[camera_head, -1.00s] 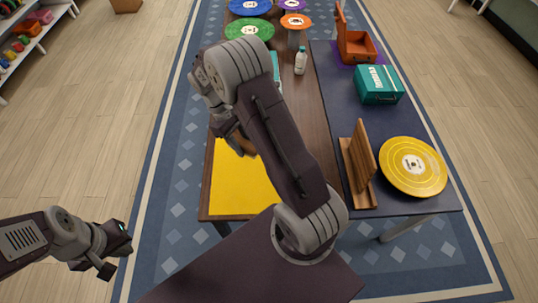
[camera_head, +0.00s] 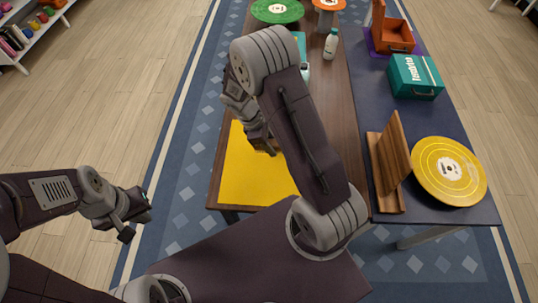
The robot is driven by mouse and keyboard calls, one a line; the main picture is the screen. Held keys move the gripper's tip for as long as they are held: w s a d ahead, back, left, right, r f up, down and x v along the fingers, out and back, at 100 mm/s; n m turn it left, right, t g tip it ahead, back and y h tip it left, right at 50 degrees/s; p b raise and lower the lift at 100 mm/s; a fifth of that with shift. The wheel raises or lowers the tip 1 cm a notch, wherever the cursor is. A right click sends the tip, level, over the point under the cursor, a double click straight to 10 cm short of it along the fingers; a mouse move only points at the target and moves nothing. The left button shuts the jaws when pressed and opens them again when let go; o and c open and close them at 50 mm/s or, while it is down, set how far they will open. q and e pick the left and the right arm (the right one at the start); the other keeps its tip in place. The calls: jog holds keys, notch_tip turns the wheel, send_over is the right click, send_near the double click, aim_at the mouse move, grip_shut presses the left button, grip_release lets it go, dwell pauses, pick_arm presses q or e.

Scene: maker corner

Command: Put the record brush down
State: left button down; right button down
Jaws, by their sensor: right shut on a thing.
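My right gripper (camera_head: 268,145) is over the far right part of a yellow mat (camera_head: 245,180) on the brown table, with its arm reaching in from the front. It is shut on the record brush, which is mostly hidden behind the arm and jaws; I cannot tell whether the brush touches the mat. My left gripper (camera_head: 135,215) is off the table at the left, above the floor; its jaws are too small and turned to read.
A wooden stand (camera_head: 392,165) and a yellow record (camera_head: 449,172) are on the dark blue table at right. Behind them are a teal case (camera_head: 416,77) and an open orange case (camera_head: 396,38). A white bottle (camera_head: 331,45) and a green record (camera_head: 277,11) are further back.

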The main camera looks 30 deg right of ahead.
aim_at(269, 161)
jog(key=shift+s+a+f, duration=0.3)
jog(key=shift+a+f, duration=0.2)
jog(key=shift+a, duration=0.1)
jog(key=shift+f, duration=2)
jog(key=shift+s+f+b, duration=0.1)
jog(key=shift+f+b, duration=0.15)
jog(key=shift+b, duration=0.15)
jog(key=c, duration=0.9)
grip_release()
jog(key=shift+s+f, duration=0.1)
jog(key=shift+s, duration=0.05)
